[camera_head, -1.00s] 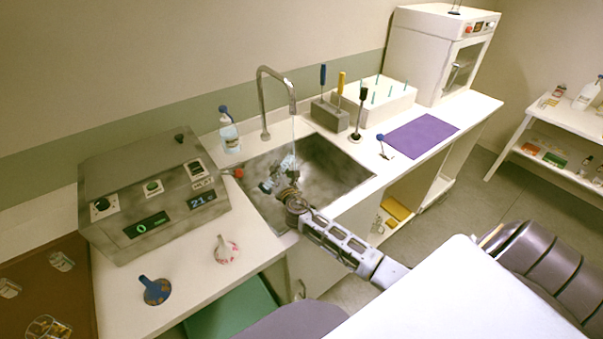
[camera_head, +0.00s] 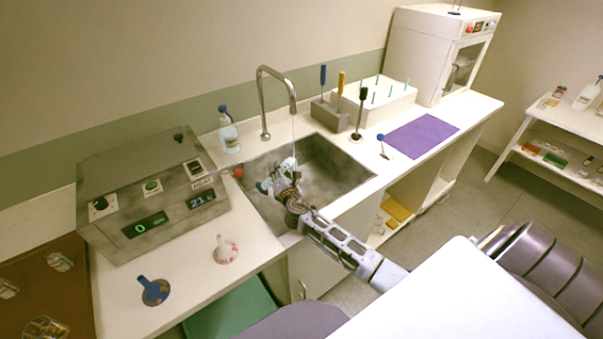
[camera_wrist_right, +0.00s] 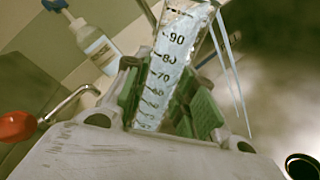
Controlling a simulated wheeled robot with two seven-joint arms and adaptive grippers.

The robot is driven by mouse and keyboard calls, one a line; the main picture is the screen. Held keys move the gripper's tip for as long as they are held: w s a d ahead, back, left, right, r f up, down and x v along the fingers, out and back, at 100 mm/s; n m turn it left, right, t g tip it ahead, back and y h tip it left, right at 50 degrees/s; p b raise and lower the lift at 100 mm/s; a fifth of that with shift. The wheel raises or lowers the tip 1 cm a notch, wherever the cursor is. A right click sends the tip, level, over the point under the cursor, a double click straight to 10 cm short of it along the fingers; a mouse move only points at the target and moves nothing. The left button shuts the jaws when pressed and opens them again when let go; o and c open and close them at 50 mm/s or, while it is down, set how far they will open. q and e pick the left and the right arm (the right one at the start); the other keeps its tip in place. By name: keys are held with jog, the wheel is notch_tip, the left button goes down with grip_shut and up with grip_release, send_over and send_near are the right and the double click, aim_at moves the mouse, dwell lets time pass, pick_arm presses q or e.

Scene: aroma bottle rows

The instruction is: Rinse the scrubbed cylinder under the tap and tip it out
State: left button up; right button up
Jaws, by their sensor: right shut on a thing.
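My right gripper (camera_head: 290,188) is over the sink (camera_head: 325,185), shut on a clear graduated cylinder (camera_wrist_right: 172,65). In the right wrist view the cylinder stands between the green finger pads, its scale showing 90 and 80 near the top edge. In the head view the cylinder (camera_head: 284,170) is small, partly hidden by the gripper and looks tilted. The tap (camera_head: 262,100) arches over the sink, and a thin stream of water (camera_head: 294,130) runs down from its spout close to the cylinder. In the wrist view the streams pass beside it on the right. My left gripper is not in view.
A soap bottle (camera_head: 228,135) stands behind the sink.

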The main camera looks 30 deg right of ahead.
jog(key=shift+a+f+m, duration=0.1)
jog(key=shift+a+m, duration=0.1)
jog(key=shift+m, duration=0.4)
jog(key=shift+a+r+m+y, duration=0.2)
jog(key=shift+r+m+y, duration=0.1)
jog(key=shift+r+m, duration=0.25)
dwell(0.4)
jog(key=shift+f, duration=0.1)
dwell(0.4)
jog(key=shift+m, duration=0.65)
jog(key=shift+f, duration=0.1)
jog(key=shift+d+f+m+y+b, duration=0.15)
jog(key=shift+m+y+b, duration=0.15)
jog(key=shift+m, duration=0.2)
jog(key=shift+d+m, duration=0.1)
jog(key=shift+m, duration=0.2)
dwell(0.3)
jog(key=shift+d+m, duration=0.2)
jog(key=shift+m, duration=0.1)
